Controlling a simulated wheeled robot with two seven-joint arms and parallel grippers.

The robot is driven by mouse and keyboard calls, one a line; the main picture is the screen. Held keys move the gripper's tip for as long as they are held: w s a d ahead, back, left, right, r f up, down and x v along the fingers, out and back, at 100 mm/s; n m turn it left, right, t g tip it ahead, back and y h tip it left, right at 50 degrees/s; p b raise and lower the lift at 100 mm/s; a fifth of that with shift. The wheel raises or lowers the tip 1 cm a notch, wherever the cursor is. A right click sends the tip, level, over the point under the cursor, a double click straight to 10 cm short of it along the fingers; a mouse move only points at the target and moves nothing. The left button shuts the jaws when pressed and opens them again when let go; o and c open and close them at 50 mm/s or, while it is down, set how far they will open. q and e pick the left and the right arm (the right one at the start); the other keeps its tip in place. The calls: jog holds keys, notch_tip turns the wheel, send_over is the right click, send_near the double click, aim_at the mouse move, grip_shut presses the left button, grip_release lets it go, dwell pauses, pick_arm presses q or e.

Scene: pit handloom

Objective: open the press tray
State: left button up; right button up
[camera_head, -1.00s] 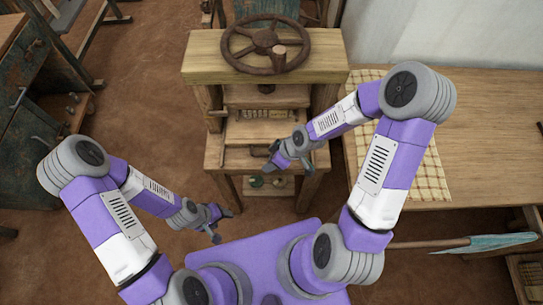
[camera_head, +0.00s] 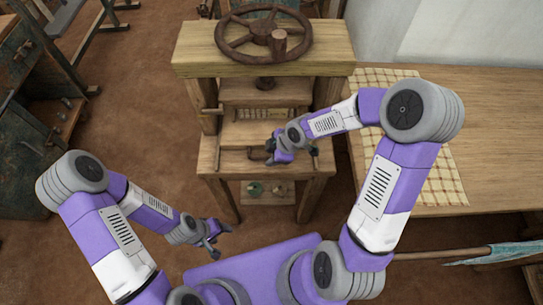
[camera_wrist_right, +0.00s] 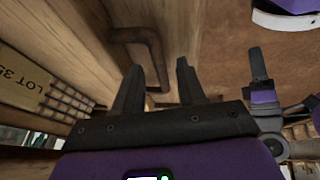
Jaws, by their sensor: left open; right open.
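The wooden press (camera_head: 190,55) stands ahead in the head view. Its press tray (camera_head: 238,133) sits below the upper board, with a dark handle (camera_head: 254,151) at its front. My right gripper (camera_head: 271,154) is open at the handle, partly covering it and the tray front. In the right wrist view, a brown bent handle (camera_wrist_right: 150,42) lies just past the open fingers (camera_wrist_right: 158,82), its lower end seen between them. I cannot tell whether they touch it. My left gripper (camera_head: 222,241) is open and empty, low at the left, apart from the press.
A dark handwheel (camera_head: 236,42) tops the press. A stack marked LOT (camera_wrist_right: 30,85) lies inside it. A lower shelf (camera_head: 275,196) holds small items. A wooden table (camera_head: 490,130) with a checked cloth (camera_head: 440,175) stands at right.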

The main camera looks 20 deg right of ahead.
grip_shut()
dwell(0.5)
